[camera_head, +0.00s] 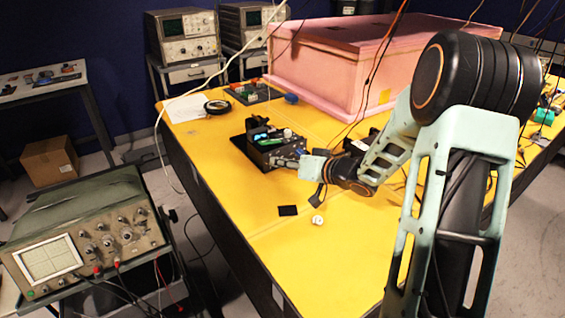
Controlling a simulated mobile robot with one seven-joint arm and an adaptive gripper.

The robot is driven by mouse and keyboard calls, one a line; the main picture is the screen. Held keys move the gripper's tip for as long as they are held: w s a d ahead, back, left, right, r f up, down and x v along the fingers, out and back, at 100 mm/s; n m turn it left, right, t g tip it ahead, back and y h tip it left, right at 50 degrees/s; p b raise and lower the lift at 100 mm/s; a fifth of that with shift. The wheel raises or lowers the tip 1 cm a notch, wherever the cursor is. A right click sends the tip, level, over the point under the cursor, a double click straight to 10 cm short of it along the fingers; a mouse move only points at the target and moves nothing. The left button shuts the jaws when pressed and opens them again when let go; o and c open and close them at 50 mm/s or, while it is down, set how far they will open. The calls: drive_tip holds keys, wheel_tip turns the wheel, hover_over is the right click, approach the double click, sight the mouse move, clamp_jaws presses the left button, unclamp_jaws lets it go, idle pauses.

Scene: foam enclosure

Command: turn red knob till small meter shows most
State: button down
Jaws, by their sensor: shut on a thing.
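A small black device (262,137) with green, blue and pale parts on top stands on the yellow table. My gripper (288,161) reaches in from the right to the near right side of this device. Its fingers are shut on a small part there, which they hide. I cannot make out a red knob; my fingers may cover it. A round black-rimmed thing with a pale middle (217,106) lies farther back on a white sheet; I cannot tell whether it is the small meter. No needle or reading can be made out.
The yellow table (235,220) is mostly clear in front. A black square (288,210) and a small white round piece (318,220) lie there. A pink foam box (320,75) stands behind. An oscilloscope (85,240) is at the lower left. Cables hang over the table.

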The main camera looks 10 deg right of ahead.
drive_tip(key=n+b, duration=0.1)
drive_tip(key=n+h+b, duration=0.1)
drive_tip(key=shift+a+f+n+h+b, duration=0.15)
drive_tip(key=shift+a+n+h+b, duration=0.1)
drive_tip(key=shift+n+h+b, duration=0.05)
drive_tip(key=n+b, duration=0.1)
drive_tip(key=b, duration=0.1)
drive_tip(key=n+t+h+b, duration=0.1)
drive_tip(key=b, duration=0.2)
drive_tip(key=shift+s+a+f+h, duration=0.1)
drive_tip(key=shift+a+f+h, duration=0.05)
drive_tip(key=shift+h, duration=0.15)
drive_tip(key=n+h+b, duration=0.1)
drive_tip(key=n+b, duration=0.1)
drive_tip(key=b, duration=0.3)
drive_tip(key=n+t+h+b, duration=0.1)
drive_tip(key=b, duration=0.4)
drive_tip(key=shift+s+a+f+n+b, duration=0.1)
drive_tip(key=shift+a+n+b, duration=0.05)
drive_tip(key=shift+n+b, duration=0.25)
drive_tip(key=b, duration=0.1)
drive_tip(key=n+b, duration=0.1)
drive_tip(key=b, duration=0.1)
drive_tip(key=shift+r+t+h, duration=0.2)
drive_tip(key=shift+t+h, duration=0.1)
drive_tip(key=shift+r, duration=0.1)
drive_tip(key=c, duration=1.8)
unclamp_jaws()
drive_tip(key=shift+r+p, duration=0.2)
drive_tip(key=shift+p, duration=0.2)
